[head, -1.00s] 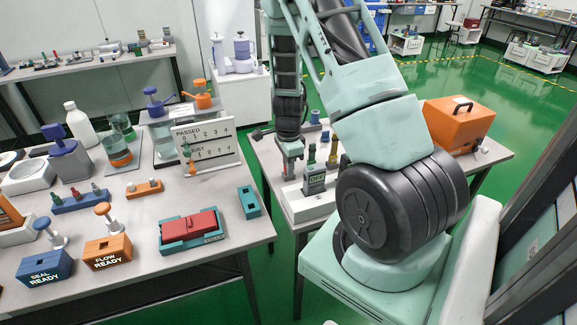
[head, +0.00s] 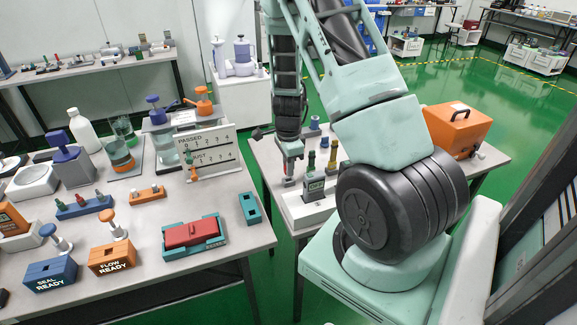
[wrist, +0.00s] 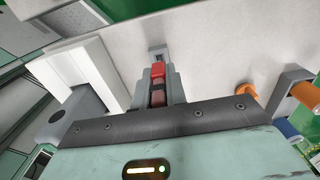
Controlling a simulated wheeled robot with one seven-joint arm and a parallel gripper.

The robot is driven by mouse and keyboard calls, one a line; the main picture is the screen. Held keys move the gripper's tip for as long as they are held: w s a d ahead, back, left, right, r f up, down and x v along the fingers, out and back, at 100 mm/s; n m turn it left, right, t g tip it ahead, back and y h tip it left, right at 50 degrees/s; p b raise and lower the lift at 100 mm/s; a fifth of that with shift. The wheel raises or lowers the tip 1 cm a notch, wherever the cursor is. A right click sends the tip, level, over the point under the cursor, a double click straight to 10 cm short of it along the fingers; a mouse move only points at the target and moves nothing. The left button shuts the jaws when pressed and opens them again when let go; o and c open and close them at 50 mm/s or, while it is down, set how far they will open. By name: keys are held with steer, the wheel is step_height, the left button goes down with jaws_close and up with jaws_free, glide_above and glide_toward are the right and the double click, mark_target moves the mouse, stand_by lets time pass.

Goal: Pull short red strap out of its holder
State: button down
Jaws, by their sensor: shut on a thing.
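In the wrist view a short red piece (wrist: 158,71), seemingly the red strap, shows between the grey fingers of my gripper (wrist: 157,84). The fingers are shut on it, and a darker red part shows closer to the palm. A pale surface lies beyond them. In the head view my gripper (head: 290,170) points down at the left side of the right-hand table, beside a pale block with upright testers (head: 311,205). The strap is too small to make out there, and I cannot tell whether it still touches its holder.
Green (head: 311,162) and yellow (head: 332,152) tester tops stand close to the right of my gripper. An orange case (head: 457,132) is at the table's right. The left table (head: 200,272) holds a red block in a teal tray (head: 193,234) and several stands. A floor gap separates the tables.

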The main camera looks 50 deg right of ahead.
steer(key=shift+r+p, duration=1)
steer(key=shift+r, duration=0.3)
